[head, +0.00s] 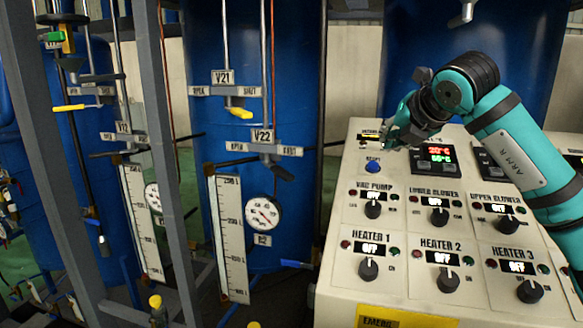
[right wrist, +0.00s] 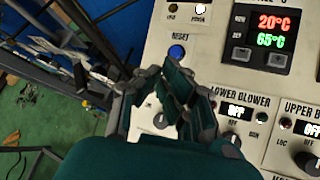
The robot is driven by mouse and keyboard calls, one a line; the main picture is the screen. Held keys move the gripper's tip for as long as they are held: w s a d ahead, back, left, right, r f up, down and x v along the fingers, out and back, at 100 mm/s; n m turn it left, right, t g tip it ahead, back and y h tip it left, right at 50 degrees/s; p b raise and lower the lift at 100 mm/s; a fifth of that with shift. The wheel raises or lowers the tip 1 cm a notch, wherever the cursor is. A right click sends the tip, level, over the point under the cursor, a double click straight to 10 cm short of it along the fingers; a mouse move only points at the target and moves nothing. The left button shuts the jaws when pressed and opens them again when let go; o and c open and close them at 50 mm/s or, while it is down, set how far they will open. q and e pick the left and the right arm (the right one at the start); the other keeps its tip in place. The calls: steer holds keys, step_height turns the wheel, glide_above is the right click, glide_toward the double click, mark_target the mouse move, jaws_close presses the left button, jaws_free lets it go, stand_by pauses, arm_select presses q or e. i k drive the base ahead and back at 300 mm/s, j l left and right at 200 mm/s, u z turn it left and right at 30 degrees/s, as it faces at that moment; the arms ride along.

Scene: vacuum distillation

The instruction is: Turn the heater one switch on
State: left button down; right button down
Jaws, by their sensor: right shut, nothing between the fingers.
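The heater 1 switch is a black rotary knob (head: 368,270) at the lower left of the white control panel in the head view. Its small display (head: 370,249) above reads OFF, with a red lamp on its left and a green lamp on its right. My right gripper (head: 392,138) is over the panel's upper left, near the blue reset button (head: 373,167), well above heater 1. In the right wrist view my right gripper (right wrist: 180,105) is shut and empty, covering much of the vac pump area. The heater 1 knob is hidden there. My left gripper is not in view.
Heater 2 (head: 448,281) and heater 3 (head: 530,291) knobs sit right of heater 1. Vac pump (head: 373,209) and blower knobs form the row above; displays read OFF. A temperature display (head: 437,154) is near my right gripper. Pipes, gauges and blue tanks (head: 230,120) stand left.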

mark_target(368, 268)
steer(key=k+j, duration=0.1)
steer(key=j, duration=0.25)
steer(key=k+j, duration=0.15)
steer(key=j, duration=0.2)
steer(key=k+j, duration=0.1)
steer(key=j, duration=0.2)
steer(key=k+j, duration=0.15)
steer(key=j, duration=0.2)
